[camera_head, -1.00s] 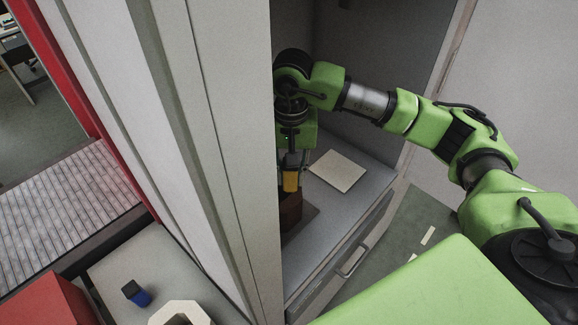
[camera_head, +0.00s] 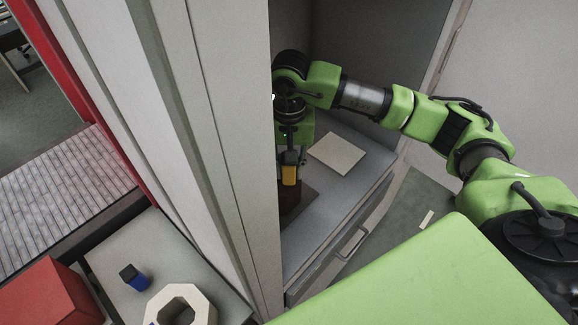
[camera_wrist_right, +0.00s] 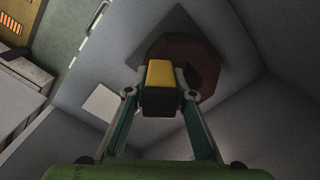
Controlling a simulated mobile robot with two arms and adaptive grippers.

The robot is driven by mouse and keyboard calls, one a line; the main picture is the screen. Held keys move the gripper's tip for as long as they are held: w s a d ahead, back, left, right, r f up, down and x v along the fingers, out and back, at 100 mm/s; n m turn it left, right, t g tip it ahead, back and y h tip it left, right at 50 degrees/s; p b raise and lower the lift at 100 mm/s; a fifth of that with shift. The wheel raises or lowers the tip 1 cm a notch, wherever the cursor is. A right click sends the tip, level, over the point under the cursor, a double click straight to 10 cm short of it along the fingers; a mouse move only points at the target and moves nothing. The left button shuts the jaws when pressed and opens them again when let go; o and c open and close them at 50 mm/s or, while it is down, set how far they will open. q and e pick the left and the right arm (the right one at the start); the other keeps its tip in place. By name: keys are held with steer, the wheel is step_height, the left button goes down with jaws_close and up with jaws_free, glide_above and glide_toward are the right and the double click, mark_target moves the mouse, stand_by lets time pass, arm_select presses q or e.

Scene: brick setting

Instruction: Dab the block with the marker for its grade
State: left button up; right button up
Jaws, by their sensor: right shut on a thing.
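My right gripper (camera_head: 289,157) is shut on a yellow and black marker (camera_head: 289,175), inside a grey cabinet. The marker also shows between the fingers in the right wrist view (camera_wrist_right: 159,86). A dark brown block (camera_head: 296,198) stands under the marker, partly hidden by it and by the cabinet's near side. In the right wrist view the block (camera_wrist_right: 205,62) looks many-sided and lies behind the marker; I cannot tell whether they touch. A blue and black marker (camera_head: 134,278) is on the grey surface at lower left. My left gripper is not in view.
A pale square plate (camera_head: 338,153) lies on the cabinet shelf (camera_head: 322,217), right of the block. A tall grey panel (camera_head: 235,150) hides part of the interior. A cream octagonal ring (camera_head: 203,306) and a red box (camera_head: 50,295) are at lower left.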

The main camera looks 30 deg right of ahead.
steer(key=shift+f+b, duration=0.45)
steer(key=shift+b, duration=0.1)
stand_by(0.5)
steer(key=shift+s+f+b, duration=0.1)
steer(key=shift+f+b, duration=0.05)
steer(key=shift+b, duration=0.25)
stand_by(1.9)
steer(key=shift+r+p, duration=0.35)
steer(key=shift+r, duration=0.45)
steer(key=shift+r+p, duration=1.05)
steer(key=shift+r, duration=1.75)
